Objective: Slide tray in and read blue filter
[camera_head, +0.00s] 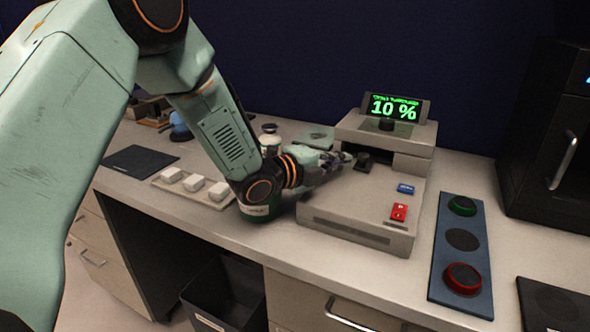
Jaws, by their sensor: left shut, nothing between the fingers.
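A grey instrument (350,215) stands on the bench, with a lit green display (394,107) reading "10 %". A black knob-like handle (366,161) sits on its top, in front of the raised back part. I cannot tell where the tray's edges run. A small blue piece (405,188) and a larger red piece (399,212) lie on the instrument's right side; I cannot tell whether the blue one is the filter. My left gripper (345,159) is shut and empty, its tips just left of the black handle; contact is unclear. My right gripper is out of view.
A blue panel (437,268) with green, black and red round pads lies right of the instrument. A green-based container (260,212) is partly hidden behind my left arm. White blocks (193,183) sit on a board at left. A dark cabinet (550,150) stands at far right.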

